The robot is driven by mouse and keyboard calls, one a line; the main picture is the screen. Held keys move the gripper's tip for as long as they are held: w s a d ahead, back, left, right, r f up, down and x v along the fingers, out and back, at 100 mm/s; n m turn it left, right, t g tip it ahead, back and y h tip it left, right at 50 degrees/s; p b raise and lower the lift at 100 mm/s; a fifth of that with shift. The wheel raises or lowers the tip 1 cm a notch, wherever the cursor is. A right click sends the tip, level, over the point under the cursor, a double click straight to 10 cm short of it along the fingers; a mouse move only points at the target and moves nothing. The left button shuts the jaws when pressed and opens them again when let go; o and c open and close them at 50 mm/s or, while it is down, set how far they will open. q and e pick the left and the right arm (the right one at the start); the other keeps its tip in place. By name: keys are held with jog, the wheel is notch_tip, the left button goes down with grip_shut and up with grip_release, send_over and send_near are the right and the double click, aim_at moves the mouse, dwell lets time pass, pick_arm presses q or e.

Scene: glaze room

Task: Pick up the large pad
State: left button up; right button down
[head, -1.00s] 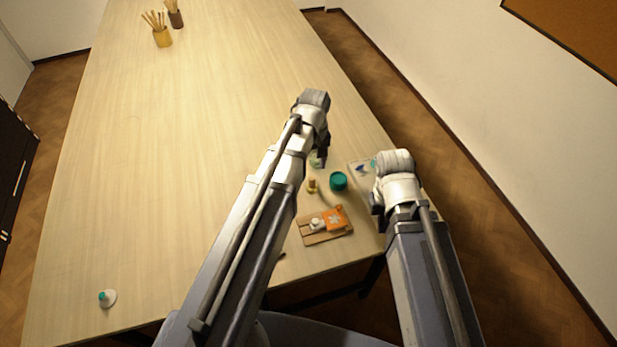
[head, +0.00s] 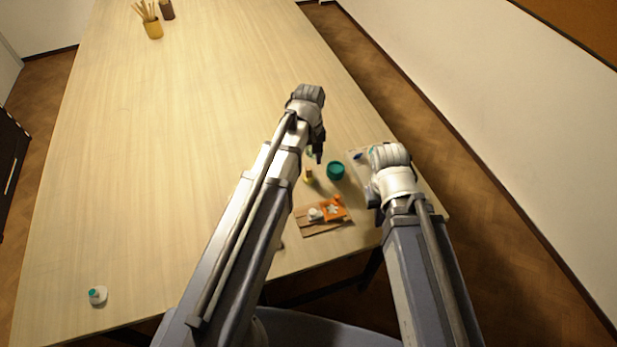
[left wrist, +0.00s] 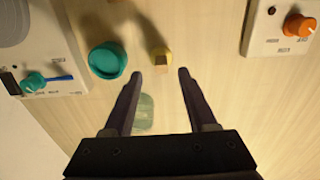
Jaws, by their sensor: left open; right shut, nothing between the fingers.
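My left gripper (head: 318,155) points down over the table, open, with nothing between its fingers; its fingers also show in the left wrist view (left wrist: 158,72). A pale green, see-through flat piece (left wrist: 145,110) lies below and between these fingers, its near end hidden by the gripper. A small yellow and tan block (left wrist: 161,58) stands just beyond the fingertips; the head view also shows it (head: 308,174). I cannot tell for certain which of these is the large pad. My right gripper (head: 373,198) is shut and empty, mostly hidden by its arm.
A teal round pot (head: 335,170) stands right of the yellow block. A pale panel (left wrist: 52,50) with a teal knob and blue piece lies beyond it. A board (head: 322,228) with orange and white parts lies near the front edge. The table's left side is mostly clear.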

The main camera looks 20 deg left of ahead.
aim_at(308, 168)
pick_arm(q)
notch_tip(308, 168, down, 5)
jog(key=b, duration=0.4)
jog(key=shift+s+r, duration=0.15)
pick_arm(e)
notch_tip(308, 168, down, 5)
jog(key=shift+r, duration=0.2)
pick_arm(q)
jog(key=shift+r, duration=0.1)
jog(key=shift+c, duration=0.3)
pick_arm(e)
jog(key=shift+r, duration=0.1)
pick_arm(q)
grip_shut()
